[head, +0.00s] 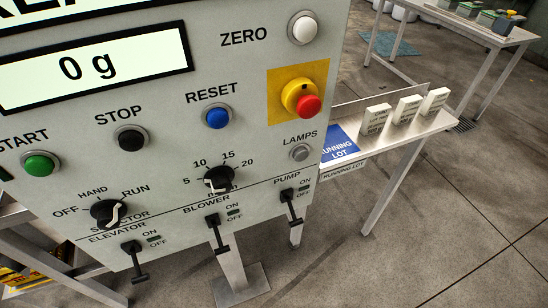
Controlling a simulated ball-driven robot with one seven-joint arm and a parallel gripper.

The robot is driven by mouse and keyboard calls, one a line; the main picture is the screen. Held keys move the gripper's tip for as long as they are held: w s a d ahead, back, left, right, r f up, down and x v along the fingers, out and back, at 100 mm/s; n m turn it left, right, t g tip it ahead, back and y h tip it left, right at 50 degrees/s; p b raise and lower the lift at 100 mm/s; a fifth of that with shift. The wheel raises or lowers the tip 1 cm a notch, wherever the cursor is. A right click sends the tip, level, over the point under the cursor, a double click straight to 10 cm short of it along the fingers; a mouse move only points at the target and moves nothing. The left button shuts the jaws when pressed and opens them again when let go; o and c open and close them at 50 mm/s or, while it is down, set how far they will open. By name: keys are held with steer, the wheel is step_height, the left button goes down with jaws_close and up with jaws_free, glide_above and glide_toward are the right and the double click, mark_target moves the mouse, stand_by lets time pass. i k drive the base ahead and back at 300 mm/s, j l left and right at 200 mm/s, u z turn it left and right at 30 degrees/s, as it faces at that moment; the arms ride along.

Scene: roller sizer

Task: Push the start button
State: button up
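The green start button (39,165) sits in a grey ring at the left of the control panel (160,165), under the label START, whose first letter is cut by the picture's left edge. Nothing covers the button. A black stop button (130,138) and a blue reset button (216,117) lie to its right. Below it is the rotary selector (108,213), marked OFF, HAND and RUN. My gripper does not show in the head view.
The panel also has a red knob (308,106) on yellow, a white zero button (303,28), a timer dial (218,180) and black levers along its bottom. A metal table (400,137) with white boxes stands right. Open concrete floor lies beyond.

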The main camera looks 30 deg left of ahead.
mark_target(39, 166)
steer(key=u, duration=1.6)
